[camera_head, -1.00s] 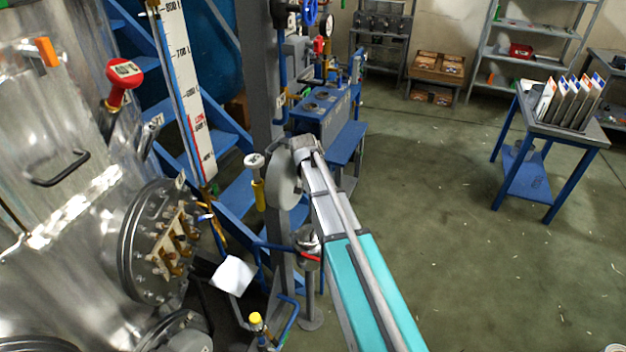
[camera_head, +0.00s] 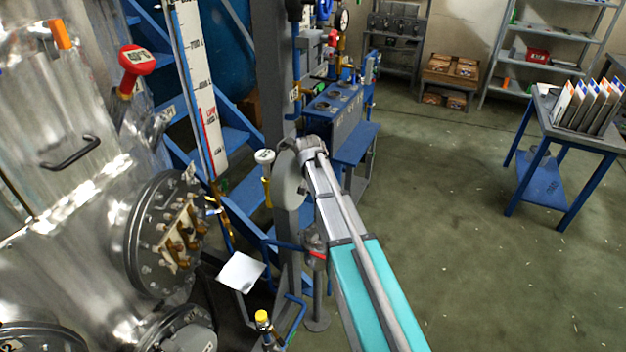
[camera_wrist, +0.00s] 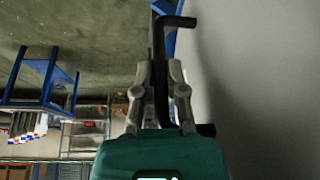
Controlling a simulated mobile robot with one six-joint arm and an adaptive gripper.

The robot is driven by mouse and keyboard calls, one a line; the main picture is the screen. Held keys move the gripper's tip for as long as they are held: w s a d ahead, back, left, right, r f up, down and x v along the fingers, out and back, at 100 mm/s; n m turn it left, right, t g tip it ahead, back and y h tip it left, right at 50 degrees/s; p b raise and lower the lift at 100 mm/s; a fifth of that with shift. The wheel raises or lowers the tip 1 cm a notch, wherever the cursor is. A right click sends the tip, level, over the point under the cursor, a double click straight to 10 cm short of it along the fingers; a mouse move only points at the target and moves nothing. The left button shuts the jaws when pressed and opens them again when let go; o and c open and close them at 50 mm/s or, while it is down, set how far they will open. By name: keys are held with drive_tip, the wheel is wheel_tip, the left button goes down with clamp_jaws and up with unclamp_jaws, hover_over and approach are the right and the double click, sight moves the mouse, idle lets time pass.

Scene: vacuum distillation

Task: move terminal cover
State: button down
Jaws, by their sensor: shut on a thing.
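My gripper (camera_wrist: 160,72) is shut on a black bar handle (camera_wrist: 180,21) in the wrist view. The handle appears joined to a large smooth grey surface on the right, which looks like the terminal cover (camera_wrist: 260,90). In the head view, a grey rounded disc (camera_head: 289,180) at the far end of my arm seems to be this cover, seen partly edge-on; my gripper is hidden there. The round flange with brass terminals (camera_head: 178,236) is uncovered on the steel tank at left. The cover is apart from it, to its right.
The steel tank (camera_head: 60,200) fills the left. A grey post (camera_head: 270,75), blue stairs (camera_head: 243,185) and valve piping stand close around the cover. A blue table (camera_head: 580,135) stands at right; the floor between is open.

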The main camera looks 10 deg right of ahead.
idle(0.3)
drive_tip(key=c, duration=0.6)
unclamp_jaws()
drive_tip(key=s+n+g, duration=0.1)
drive_tip(key=s, duration=0.8)
drive_tip(key=s+f+n+g+y, duration=0.1)
drive_tip(key=s+n, duration=0.1)
drive_tip(key=s, duration=0.8)
drive_tip(key=s+n+g, duration=0.2)
drive_tip(key=s, duration=0.8)
drive_tip(key=shift+a+f+y, duration=0.25)
drive_tip(key=shift+a+y, duration=0.1)
drive_tip(key=shift+y, duration=0.05)
